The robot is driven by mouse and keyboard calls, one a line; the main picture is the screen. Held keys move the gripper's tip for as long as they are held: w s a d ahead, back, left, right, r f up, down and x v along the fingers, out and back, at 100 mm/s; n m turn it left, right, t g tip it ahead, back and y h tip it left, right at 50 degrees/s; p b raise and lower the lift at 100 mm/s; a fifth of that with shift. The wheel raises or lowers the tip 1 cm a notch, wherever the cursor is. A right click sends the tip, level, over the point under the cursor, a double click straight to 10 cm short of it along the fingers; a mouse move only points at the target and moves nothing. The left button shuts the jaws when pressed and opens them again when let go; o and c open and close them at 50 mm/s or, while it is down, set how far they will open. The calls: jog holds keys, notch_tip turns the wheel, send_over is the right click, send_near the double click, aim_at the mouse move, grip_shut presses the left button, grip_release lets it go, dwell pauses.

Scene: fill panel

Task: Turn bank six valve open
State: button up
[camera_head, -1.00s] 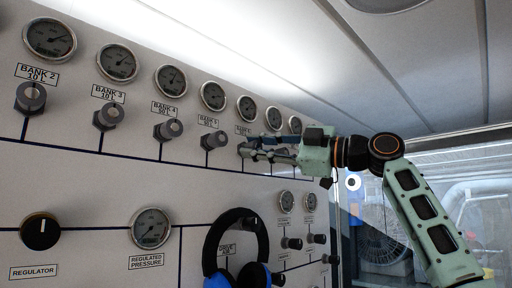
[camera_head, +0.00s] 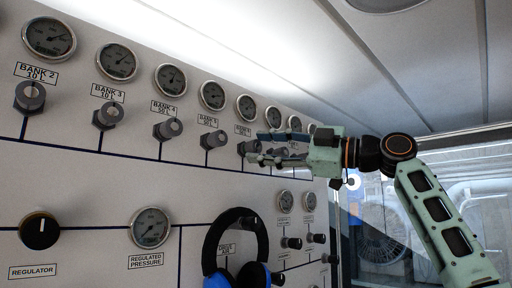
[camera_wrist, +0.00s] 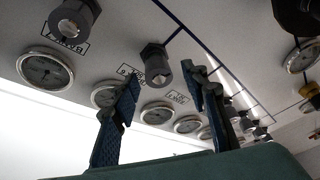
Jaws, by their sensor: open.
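The bank six valve is a dark grey knob (camera_head: 248,147) on the panel, below its gauge (camera_head: 245,107) and a small label. In the wrist view the knob (camera_wrist: 155,65) stands out from the panel, beyond and between the fingertips as seen there. My gripper (camera_head: 258,147) is open and empty, with its fingers pointing left along the panel, just right of the knob. In the wrist view its two blue fingers (camera_wrist: 163,80) are spread apart. Contact with the knob does not show. The valve's turned position cannot be told.
Neighbouring valves, such as bank five's (camera_head: 214,140) and bank four's (camera_head: 168,129), stick out in the same row. A blue-and-black headset (camera_head: 236,250) hangs lower on the panel. A regulator knob (camera_head: 40,231) is at lower left. Open room lies right of the panel.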

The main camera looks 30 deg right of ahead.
jog(key=v, duration=1)
jog(key=shift+a, duration=0.1)
